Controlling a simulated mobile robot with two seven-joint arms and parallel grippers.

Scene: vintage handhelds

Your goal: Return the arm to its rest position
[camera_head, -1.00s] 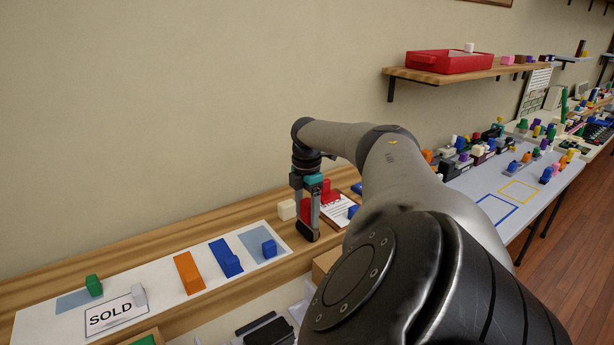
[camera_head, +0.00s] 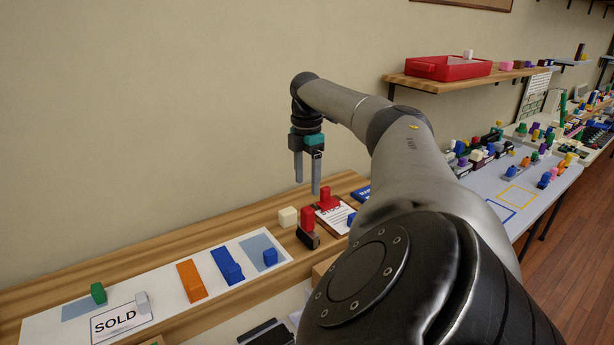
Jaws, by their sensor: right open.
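My right arm reaches in from the lower right. Its gripper (camera_head: 307,189) points down above the wooden shelf, with its two fingers apart and nothing between them. Below the fingertips a red block with a dark base (camera_head: 307,221) stands on the shelf, clear of the gripper. My left gripper does not show.
A white mat (camera_head: 165,309) on the wooden shelf (camera_head: 120,264) holds orange, blue and green blocks and a SOLD card (camera_head: 117,320). A clipboard (camera_head: 335,216) lies right of the red block. A red tray (camera_head: 447,68) sits on a wall shelf. A crowded table (camera_head: 490,186) stands at right.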

